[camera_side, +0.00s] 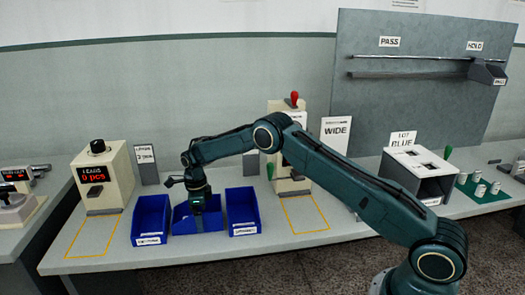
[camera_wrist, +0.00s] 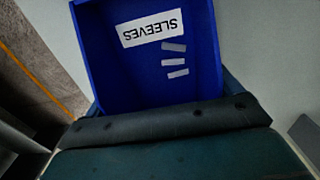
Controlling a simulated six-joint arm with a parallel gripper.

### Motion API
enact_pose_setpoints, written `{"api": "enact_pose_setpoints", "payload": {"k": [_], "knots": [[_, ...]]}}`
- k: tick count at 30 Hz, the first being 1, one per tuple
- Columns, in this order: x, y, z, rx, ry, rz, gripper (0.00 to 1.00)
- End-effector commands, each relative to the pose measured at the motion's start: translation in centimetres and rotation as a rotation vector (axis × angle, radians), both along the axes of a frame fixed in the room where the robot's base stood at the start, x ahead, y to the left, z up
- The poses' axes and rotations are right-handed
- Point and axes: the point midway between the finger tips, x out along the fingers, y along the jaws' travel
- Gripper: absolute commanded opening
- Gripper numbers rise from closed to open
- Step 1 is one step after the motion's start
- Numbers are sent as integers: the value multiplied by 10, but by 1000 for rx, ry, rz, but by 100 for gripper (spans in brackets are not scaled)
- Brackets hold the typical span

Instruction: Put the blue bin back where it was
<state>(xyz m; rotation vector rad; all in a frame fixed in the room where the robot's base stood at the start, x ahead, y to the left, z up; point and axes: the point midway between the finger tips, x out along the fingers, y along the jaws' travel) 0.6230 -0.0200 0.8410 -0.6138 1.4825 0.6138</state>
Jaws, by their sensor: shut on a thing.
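Three blue bins stand in a row on the bench in the side view: a left bin (camera_side: 150,219), a middle bin (camera_side: 213,222) and a right bin (camera_side: 243,212). My gripper (camera_side: 197,209) reaches down at the middle bin and is shut on it. The wrist view shows a blue bin (camera_wrist: 130,85) close up, with an upside-down SLEEVES label and several short pale strips. My gripper's dark body covers its lower edge there, and the fingertips are hidden. I cannot tell whether the held bin is lifted or resting on the bench.
An orange outline (camera_side: 82,257) lies before the left counter machine (camera_side: 103,176). Another outline (camera_side: 327,229) lies right of the bins, before a machine with a red knob (camera_side: 294,96). A LOT BLUE box (camera_side: 420,180) stands further right. Neighbouring bins are close on both sides.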

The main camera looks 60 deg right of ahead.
Motion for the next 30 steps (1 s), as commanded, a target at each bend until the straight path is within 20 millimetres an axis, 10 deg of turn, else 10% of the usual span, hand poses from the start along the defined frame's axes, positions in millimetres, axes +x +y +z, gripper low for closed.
{"api": "enact_pose_setpoints", "payload": {"k": [11,12,13,30], "knots": [[0,0,-3,0,0,0,63],[0,0,-3,0,0,0,98],[0,0,-3,0,0,0,100],[1,0,19,0,-3,0,100]]}}
